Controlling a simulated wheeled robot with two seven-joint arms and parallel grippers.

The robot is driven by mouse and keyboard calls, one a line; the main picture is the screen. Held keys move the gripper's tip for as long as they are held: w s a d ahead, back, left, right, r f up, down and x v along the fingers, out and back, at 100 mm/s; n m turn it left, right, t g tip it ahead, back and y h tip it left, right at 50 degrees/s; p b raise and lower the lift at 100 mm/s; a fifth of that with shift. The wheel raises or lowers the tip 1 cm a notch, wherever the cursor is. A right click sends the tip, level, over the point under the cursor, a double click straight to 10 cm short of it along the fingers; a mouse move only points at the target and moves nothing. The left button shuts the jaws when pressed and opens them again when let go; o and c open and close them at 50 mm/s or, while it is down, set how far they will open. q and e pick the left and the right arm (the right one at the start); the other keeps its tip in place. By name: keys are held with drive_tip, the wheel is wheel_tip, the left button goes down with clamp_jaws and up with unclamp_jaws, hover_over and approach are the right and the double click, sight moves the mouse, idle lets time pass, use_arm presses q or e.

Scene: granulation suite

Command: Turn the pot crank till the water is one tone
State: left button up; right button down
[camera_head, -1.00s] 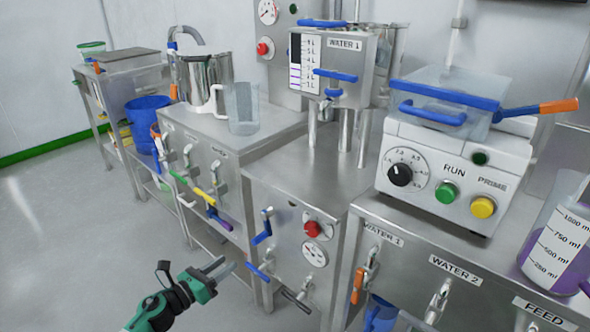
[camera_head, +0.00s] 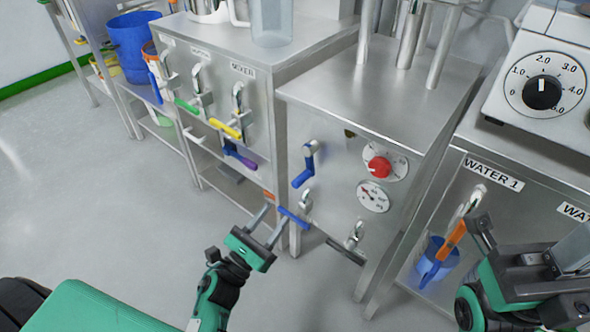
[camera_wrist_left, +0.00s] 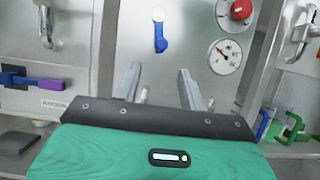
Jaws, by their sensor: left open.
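A blue-handled crank (camera_head: 304,165) hangs from the front of the steel cabinet (camera_head: 340,140), left of a red knob. It also shows in the left wrist view (camera_wrist_left: 160,32), handle down, beyond the fingers. No label marks it as the pot crank. My left gripper (camera_head: 276,218) is open and empty, below and left of this crank, its tips by a lower blue valve handle (camera_head: 293,217). The wrist view shows both left fingers (camera_wrist_left: 158,85) apart. My right gripper (camera_head: 520,262) is at the lower right; its finger gap is unclear. The water's tone is not visible.
A red knob (camera_head: 380,166) and gauge (camera_head: 373,196) sit right of the crank. A dark-handled valve (camera_head: 346,250) is below. Valves with green, yellow (camera_head: 226,128) and purple handles are on the left cabinet. An orange-handled valve (camera_head: 452,240) is near my right gripper. Floor at left is clear.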

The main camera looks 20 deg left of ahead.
sight(308, 170)
use_arm(q)
drive_tip(key=x, duration=1.3)
drive_tip(key=shift+w+d+r, duration=0.1)
drive_tip(key=shift+w+r, duration=0.1)
drive_tip(key=shift+w, duration=0.05)
drive_tip(key=shift+c, duration=0.2)
clamp_jaws()
drive_tip(key=shift+o, duration=0.2)
unclamp_jaws()
drive_tip(key=v, duration=1.3)
drive_tip(key=shift+s+f, duration=0.2)
drive_tip(key=shift+s, duration=0.15)
